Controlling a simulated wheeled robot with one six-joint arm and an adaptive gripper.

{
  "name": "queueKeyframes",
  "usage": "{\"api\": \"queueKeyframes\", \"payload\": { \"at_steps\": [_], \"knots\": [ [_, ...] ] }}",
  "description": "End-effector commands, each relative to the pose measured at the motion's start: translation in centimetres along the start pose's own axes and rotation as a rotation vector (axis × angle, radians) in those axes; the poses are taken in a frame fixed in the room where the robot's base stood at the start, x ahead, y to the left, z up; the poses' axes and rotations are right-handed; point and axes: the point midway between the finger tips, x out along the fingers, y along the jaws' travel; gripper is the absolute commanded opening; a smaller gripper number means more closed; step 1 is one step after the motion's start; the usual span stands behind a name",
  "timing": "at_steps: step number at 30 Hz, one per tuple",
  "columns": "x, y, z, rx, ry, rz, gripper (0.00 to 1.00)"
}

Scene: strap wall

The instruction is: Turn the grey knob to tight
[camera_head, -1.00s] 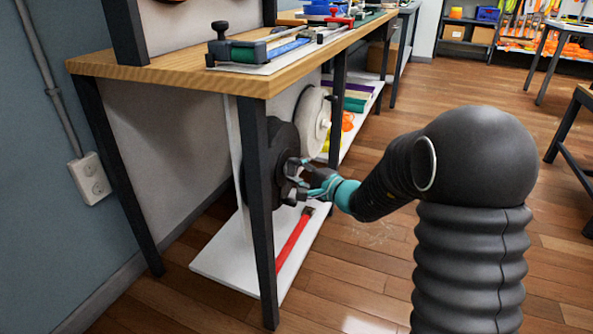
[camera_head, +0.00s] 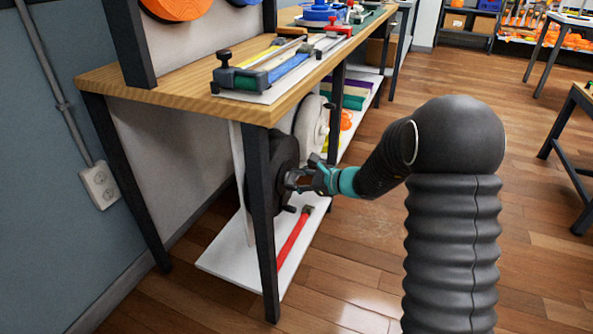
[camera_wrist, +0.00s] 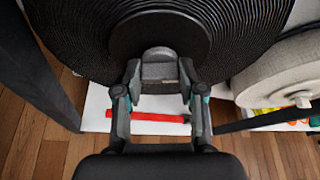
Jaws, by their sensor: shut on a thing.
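The grey knob (camera_wrist: 160,72) stands out from the centre of a large black ribbed reel (camera_wrist: 85,45) in the wrist view. My gripper (camera_wrist: 160,82) has one finger on each side of the knob and is shut on it. In the head view, the black reel (camera_head: 284,150) hangs under the bench, partly behind a dark table leg. My gripper (camera_head: 297,180) reaches its face from the right. The knob is mostly hidden by my fingers there, and I cannot read any marking of its position.
A cream reel (camera_head: 309,122) hangs just behind the black one. A dark bench leg (camera_head: 262,225) stands close at the left. A red bar (camera_head: 293,238) lies on the white low shelf (camera_head: 228,262) below.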

Motion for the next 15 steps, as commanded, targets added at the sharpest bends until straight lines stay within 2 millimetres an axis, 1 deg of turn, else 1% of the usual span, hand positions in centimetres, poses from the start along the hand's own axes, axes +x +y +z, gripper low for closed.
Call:
{"api": "queueKeyframes", "payload": {
  "at_steps": [1, 6, 15],
  "knots": [
    [-0.19, -0.22, 0.36, 0.04, 0.001, 0.018, 0.05],
    [-0.11, -0.19, 0.18, 0.17, 0.0, 0.072, 0.05],
    [0.01, -0.15, 0.0, 0.33, 0.0, 0.137, 0.05]
  ]
}}
